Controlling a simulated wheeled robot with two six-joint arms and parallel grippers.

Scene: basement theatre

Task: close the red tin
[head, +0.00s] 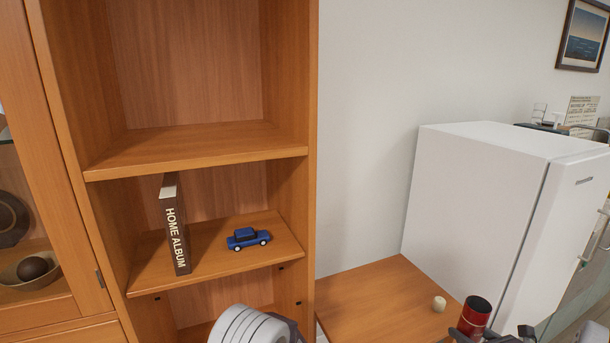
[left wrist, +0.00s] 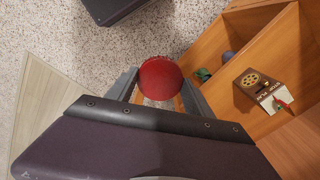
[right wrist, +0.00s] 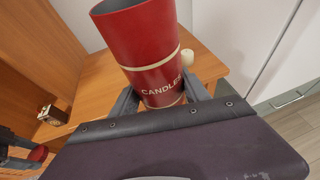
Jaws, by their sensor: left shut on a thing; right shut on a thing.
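The red tin (right wrist: 142,40), labelled CANDLES with cream bands, is held upright in my right gripper (right wrist: 163,98). Its top is open. In the head view the tin (head: 475,312) shows its dark inside, above or near the right end of the wooden top. My left gripper (left wrist: 160,92) is shut on a round red lid (left wrist: 160,77), held well apart from the tin. The lid (right wrist: 38,153) also shows at the lower left of the right wrist view. In the head view the lid and left fingers are hidden.
A small cream cylinder (head: 439,304) stands on the wooden top (head: 370,295). A white fridge (head: 480,190) stands behind. The shelf unit (head: 200,145) at left holds a home album (head: 174,225) and blue toy car (head: 248,238). A film-reel box (left wrist: 260,88) stands low in the shelf.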

